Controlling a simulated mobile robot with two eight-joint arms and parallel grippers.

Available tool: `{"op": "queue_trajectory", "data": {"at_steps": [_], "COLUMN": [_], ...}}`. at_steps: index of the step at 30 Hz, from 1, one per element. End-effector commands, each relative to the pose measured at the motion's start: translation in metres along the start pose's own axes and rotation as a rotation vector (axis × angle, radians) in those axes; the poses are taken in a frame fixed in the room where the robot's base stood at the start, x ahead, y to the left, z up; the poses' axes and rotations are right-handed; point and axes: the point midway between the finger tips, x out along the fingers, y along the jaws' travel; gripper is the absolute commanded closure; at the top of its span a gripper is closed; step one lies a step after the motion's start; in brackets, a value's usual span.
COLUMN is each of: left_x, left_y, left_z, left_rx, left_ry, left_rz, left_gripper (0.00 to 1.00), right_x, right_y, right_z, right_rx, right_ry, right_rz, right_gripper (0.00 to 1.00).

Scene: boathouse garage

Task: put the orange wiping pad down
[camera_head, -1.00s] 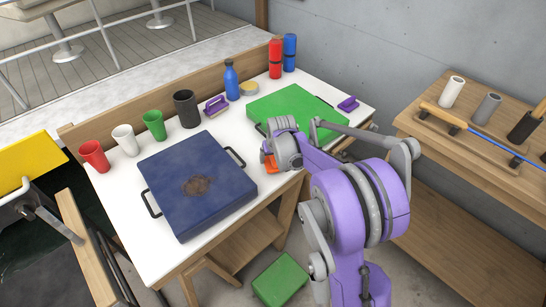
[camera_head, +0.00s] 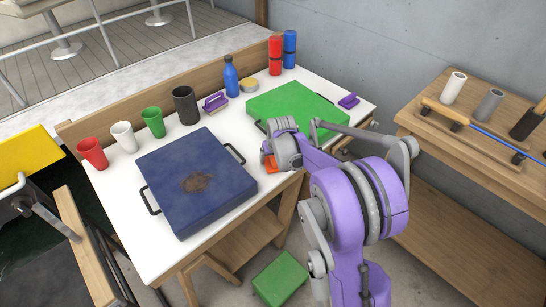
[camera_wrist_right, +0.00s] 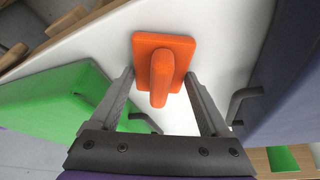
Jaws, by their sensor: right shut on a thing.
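The orange wiping pad (camera_head: 271,163) shows in the head view at the table's front edge, between the blue case and the green case, partly hidden by my right arm. In the right wrist view, the pad (camera_wrist_right: 181,45) has a flat square plate and a raised handle. My right gripper (camera_wrist_right: 160,76) is shut on it, with one finger on each side. The white tabletop (camera_wrist_right: 230,40) lies beyond the pad; I cannot tell whether the pad touches it. My left gripper is not in view.
A dark blue case (camera_head: 195,185) with a brown stain and a green case (camera_head: 295,108) flank the pad. Several cups, a blue bottle (camera_head: 231,76) and a purple-handled brush (camera_head: 215,102) stand behind. A small purple item (camera_head: 348,101) lies at right. A wooden bench (camera_head: 480,140) stands farther right.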

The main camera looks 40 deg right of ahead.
Motion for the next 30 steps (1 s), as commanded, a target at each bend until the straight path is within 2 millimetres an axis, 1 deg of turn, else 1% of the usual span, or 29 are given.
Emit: {"op": "queue_trajectory", "data": {"at_steps": [4,5,6,8,14,17,20,30], "left_x": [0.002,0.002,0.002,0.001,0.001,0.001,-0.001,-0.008], "left_y": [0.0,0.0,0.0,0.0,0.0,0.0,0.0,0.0], "left_z": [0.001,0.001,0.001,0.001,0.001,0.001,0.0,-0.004], "left_rx": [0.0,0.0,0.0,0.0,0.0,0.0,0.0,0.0], "left_ry": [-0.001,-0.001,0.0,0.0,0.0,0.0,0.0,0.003], "left_rz": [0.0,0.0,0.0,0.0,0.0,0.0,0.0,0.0], "left_gripper": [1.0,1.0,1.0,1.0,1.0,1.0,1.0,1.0], "right_x": [0.003,0.002,0.002,0.002,0.002,-0.002,-0.014,-0.081], "right_y": [0.0,0.0,0.0,0.0,0.0,0.0,0.0,0.0], "right_z": [0.001,0.001,0.001,0.001,0.001,0.001,0.001,0.001], "right_rx": [0.0,0.0,0.0,0.0,0.0,0.0,0.0,0.0], "right_ry": [0.0,0.0,0.0,0.0,0.0,0.0,0.0,0.0], "right_rz": [0.0,0.0,0.0,0.0,0.0,0.0,0.0,0.0], "right_gripper": [0.72,0.16,0.09,0.0,0.0,0.0,0.0,0.0]}}
